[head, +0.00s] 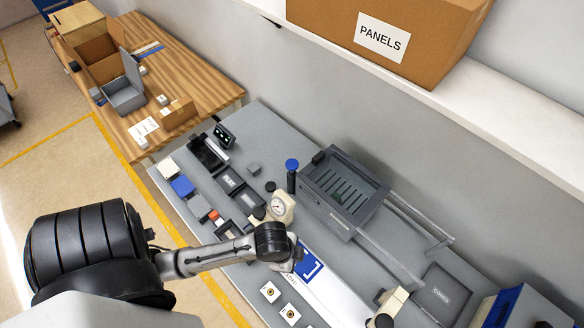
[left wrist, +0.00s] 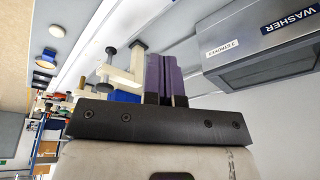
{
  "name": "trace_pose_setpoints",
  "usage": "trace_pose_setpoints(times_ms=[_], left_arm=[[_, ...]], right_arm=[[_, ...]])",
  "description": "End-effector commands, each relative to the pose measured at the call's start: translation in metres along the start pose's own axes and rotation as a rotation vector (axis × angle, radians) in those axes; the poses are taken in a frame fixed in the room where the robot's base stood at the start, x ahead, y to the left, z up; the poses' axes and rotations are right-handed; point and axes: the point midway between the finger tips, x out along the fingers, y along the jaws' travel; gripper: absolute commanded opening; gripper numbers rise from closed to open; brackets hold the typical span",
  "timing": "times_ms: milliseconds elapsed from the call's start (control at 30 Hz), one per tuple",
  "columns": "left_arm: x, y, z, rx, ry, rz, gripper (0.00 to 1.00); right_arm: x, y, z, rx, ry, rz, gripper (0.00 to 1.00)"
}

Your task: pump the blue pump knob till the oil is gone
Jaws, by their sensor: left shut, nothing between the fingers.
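The blue pump knob (head: 291,164) sits on top of a dark upright post (head: 291,182), beside the left end of a dark grey washer (head: 345,190). The washer's open top shows a slatted, greenish inside; I cannot make out any oil level. My left arm reaches in from the left over the bench, and its wrist hangs below and left of the knob, apart from it. In the left wrist view my left gripper (left wrist: 166,76) shows as purple fingers closed together with nothing between them. The washer (left wrist: 265,55) is at the right there. My right gripper is out of view.
A blue-marked white mat (head: 318,272) lies below the wrist. A shelf with a PANELS box (head: 385,35) overhangs the back. Grey trays (head: 228,180) and small blocks fill the bench's left.

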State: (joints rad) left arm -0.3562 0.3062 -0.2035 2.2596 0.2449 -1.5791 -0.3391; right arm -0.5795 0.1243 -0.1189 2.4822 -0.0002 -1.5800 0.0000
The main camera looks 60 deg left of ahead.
Motion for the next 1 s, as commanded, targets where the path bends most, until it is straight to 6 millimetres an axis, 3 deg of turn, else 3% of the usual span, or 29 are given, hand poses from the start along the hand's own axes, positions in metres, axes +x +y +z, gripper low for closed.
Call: trace_pose_setpoints(times_ms=[33,100,200,300,500,600,800,1000], left_arm=[[0.036,-0.025,-0.001,0.147,-0.026,0.014,0.00],[0.065,-0.057,-0.003,0.350,-0.063,0.055,0.00],[0.093,-0.117,0.001,0.594,-0.118,0.114,0.00],[0.101,-0.180,0.010,0.771,-0.157,0.168,0.00],[0.081,-0.289,0.033,0.957,-0.173,0.233,0.00],[0.063,-0.328,0.045,1.004,-0.158,0.245,0.00],[0.033,-0.374,0.062,1.053,-0.123,0.246,0.00],[0.020,-0.390,0.069,1.070,-0.105,0.242,0.00]], right_arm=[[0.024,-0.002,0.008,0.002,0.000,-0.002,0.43],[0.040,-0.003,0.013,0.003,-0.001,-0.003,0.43],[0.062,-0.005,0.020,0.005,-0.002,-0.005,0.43],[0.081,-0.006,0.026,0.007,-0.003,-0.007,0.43],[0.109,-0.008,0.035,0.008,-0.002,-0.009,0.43],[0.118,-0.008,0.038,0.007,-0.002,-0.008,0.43],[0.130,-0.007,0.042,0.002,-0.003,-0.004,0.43],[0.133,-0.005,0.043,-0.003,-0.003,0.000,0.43]])
